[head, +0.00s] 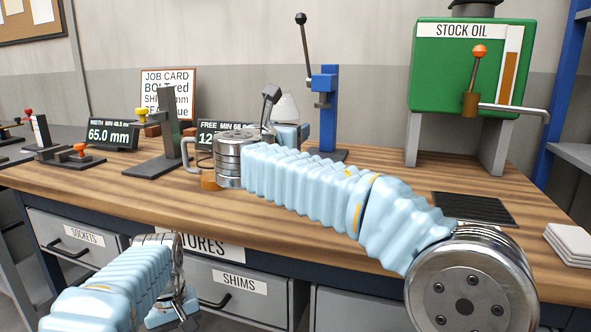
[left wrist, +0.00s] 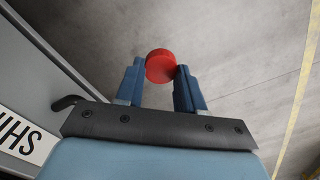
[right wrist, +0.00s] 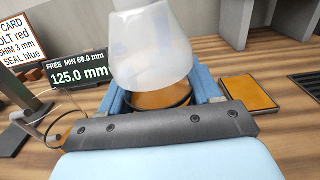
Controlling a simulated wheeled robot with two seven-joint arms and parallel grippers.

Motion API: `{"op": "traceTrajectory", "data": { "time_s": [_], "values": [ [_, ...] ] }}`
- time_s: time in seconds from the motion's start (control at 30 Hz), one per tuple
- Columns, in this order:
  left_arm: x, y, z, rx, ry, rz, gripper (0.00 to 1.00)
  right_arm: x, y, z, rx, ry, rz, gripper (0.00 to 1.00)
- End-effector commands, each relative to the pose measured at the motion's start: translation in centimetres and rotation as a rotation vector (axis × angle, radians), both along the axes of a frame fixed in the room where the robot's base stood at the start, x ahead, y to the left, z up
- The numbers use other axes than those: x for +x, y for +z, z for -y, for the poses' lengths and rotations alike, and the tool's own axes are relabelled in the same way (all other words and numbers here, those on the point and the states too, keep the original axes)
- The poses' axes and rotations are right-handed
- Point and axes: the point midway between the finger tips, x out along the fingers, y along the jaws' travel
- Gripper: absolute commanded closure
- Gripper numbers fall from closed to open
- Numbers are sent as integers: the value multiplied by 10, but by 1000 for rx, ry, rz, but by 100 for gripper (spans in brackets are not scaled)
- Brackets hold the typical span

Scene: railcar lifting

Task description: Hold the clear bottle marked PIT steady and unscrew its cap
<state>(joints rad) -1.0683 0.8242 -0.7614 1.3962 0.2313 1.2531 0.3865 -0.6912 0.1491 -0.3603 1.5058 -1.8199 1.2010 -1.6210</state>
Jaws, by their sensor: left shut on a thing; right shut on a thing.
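The clear bottle (right wrist: 150,50) is a frosted, cone-like shape between the blue fingers of my right gripper (right wrist: 163,100), which is shut on it. An amber surface with a dark rim shows below it. In the head view the bottle's pale top (head: 286,108) shows above the bench, behind my right arm; its marking cannot be read. My left gripper (left wrist: 159,82) is shut on a round red cap (left wrist: 160,66), in front of the drawers and above the floor, well apart from the bottle. In the head view the left gripper is mostly hidden by its own wrist.
The wooden bench (head: 350,245) holds a blue lever press (head: 325,95), a green STOCK OIL tank (head: 460,75), a display reading 65.0 mm (head: 108,134), a black mat (head: 473,208) and white pads (head: 570,243). An amber pad (right wrist: 250,92) lies right of the bottle in the right wrist view.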

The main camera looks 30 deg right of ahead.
Motion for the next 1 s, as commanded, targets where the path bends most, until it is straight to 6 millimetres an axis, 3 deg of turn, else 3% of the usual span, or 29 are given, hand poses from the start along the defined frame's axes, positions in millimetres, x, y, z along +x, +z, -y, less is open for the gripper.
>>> {"op": "traceTrajectory", "data": {
  "time_s": [0.1,0.2,0.57,0.73,1.0],
  "values": [
    [0,3,0,0,0,0,99,22,-17,21,-4,-3,-5,100],
    [0,2,0,0,0,0,99,32,-36,31,-2,-2,-4,100],
    [0,2,0,0,0,0,99,54,-72,51,-3,-2,-4,100],
    [0,4,0,0,0,0,99,54,-97,51,-1,1,-2,100],
    [0,3,0,0,0,0,99,53,-101,50,0,1,1,100]
  ]
}}
